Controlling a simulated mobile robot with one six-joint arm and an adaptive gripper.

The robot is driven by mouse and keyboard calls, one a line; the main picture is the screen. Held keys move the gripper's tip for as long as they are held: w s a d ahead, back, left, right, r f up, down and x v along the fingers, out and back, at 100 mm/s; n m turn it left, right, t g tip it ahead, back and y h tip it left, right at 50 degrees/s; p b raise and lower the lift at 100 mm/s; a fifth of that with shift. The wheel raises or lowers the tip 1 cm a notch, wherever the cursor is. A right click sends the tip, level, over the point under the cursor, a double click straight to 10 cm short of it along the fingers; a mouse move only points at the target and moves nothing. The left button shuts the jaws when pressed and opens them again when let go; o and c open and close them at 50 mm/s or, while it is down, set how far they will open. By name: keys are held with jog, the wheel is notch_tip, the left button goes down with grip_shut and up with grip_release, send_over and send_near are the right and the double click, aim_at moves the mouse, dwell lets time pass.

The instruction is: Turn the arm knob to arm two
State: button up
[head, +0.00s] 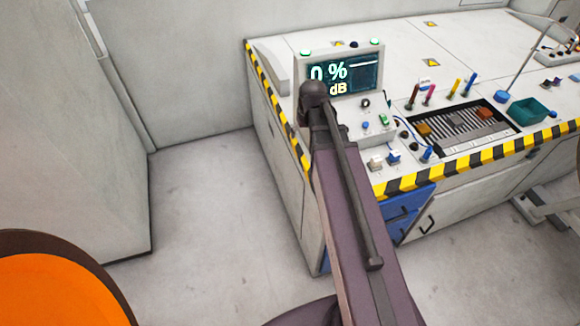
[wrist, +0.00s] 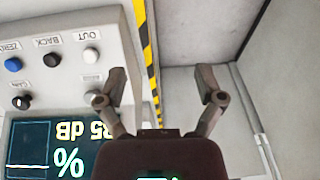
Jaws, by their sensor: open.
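The control panel (wrist: 55,75) fills the left of the wrist view, upside down. It carries a blue ZERO button (wrist: 13,65), a black BACK button (wrist: 51,60), a white OUT button (wrist: 90,55) and a black-and-white GAIN knob (wrist: 21,102). Another pale control is partly hidden behind the left finger. In the head view a dark knob (head: 365,103) sits below the display. I cannot read any label marking an arm knob. My gripper (wrist: 160,80) is open and empty, its left finger over the panel's edge and its right finger over the floor side. My arm hides the gripper in the head view.
The display (head: 345,74) reads 0 % and dB. The bench (head: 392,62) has a yellow-black striped edge (head: 480,158). Pens, a slotted tray and a green bin (head: 527,111) stand to the right. An orange round object (head: 50,290) is at lower left. The floor (head: 200,200) is clear.

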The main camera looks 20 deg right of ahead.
jog(key=s+a+f+g+b, duration=0.1)
jog(key=s+a+f+b, duration=0.2)
jog(key=s+a, duration=0.4)
jog(key=shift+s+f+g, duration=0.3)
jog(key=shift+s+f, duration=0.25)
jog(key=shift+s, duration=0.05)
jog(key=shift+s+a, duration=0.1)
jog(key=shift+a, duration=0.05)
jog(key=s+a, duration=0.1)
jog(key=s, duration=0.1)
jog(key=shift+s+a+g, duration=0.3)
jog(key=shift+s+a, duration=0.05)
